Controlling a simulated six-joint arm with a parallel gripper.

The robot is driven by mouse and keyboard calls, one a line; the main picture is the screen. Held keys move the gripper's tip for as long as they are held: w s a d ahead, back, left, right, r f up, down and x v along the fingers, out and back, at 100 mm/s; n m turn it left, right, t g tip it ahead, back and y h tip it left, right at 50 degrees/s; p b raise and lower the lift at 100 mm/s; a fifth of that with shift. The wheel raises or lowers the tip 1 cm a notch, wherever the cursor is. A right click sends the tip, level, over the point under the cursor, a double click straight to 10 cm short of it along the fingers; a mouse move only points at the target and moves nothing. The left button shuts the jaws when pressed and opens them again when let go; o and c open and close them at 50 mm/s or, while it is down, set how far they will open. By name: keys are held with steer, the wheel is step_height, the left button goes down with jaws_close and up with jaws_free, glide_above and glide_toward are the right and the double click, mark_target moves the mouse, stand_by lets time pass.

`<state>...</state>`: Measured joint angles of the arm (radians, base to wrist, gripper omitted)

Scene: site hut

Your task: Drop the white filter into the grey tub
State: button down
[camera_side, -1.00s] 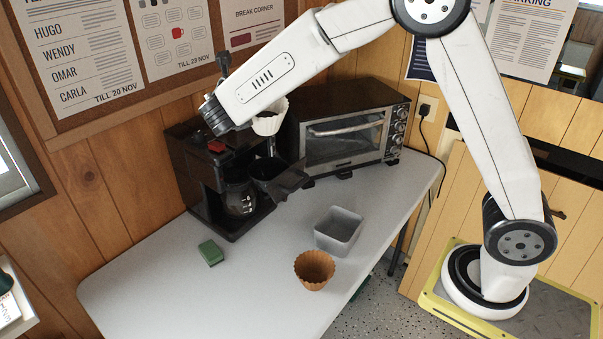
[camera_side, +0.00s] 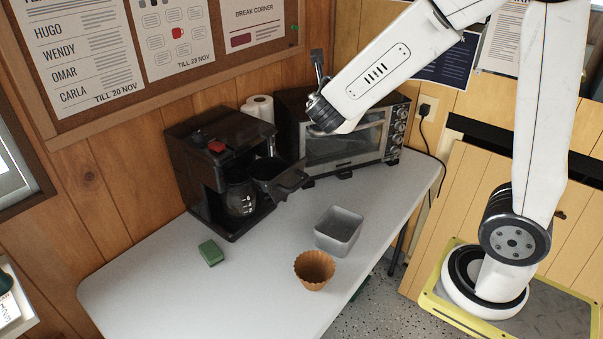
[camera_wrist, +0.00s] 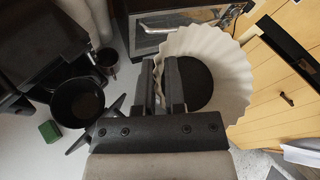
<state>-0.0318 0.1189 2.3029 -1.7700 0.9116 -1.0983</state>
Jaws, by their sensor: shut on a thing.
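The white filter (camera_wrist: 228,62) is a fluted paper cup with a dark round patch inside. In the wrist view, my gripper (camera_wrist: 163,68) is shut on its left wall, with the fingers on either side of it. In the side view, my wrist hides the fingers and the filter, high in front of the toaster oven. The grey tub (camera_side: 340,231) stands upright on the table in the side view, below and slightly right of my wrist, and looks empty. I cannot make out the tub in the wrist view.
A black coffee maker (camera_side: 220,165) stands left with its basket (camera_side: 275,175) swung out. A toaster oven (camera_side: 345,145) and a paper roll (camera_side: 259,107) are behind. A brown fluted cup (camera_side: 314,271) stands just in front of the tub. A green sponge (camera_side: 211,252) lies left. The front-left tabletop is clear.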

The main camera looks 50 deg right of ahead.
steer(key=shift+s+d+f, duration=0.1)
steer(key=shift+s+d, duration=0.2)
steer(key=shift+s, duration=0.25)
steer(key=shift+s+d+f, duration=0.1)
steer(key=shift+s+d, duration=0.15)
steer(key=shift+s, duration=0.3)
step_height(320, 180, down, 25)
steer(key=shift+f, duration=0.1)
stand_by(0.3)
glide_toward(328, 212)
steer(key=shift+w+d+r, duration=0.35)
steer(key=shift+w+d, duration=0.35)
steer(key=shift+d, duration=0.1)
steer(key=shift+w+d+r, duration=0.35)
steer(key=shift+w+d, duration=0.3)
steer(key=shift+d, duration=0.2)
steer(key=c, duration=0.6)
jaws_free()
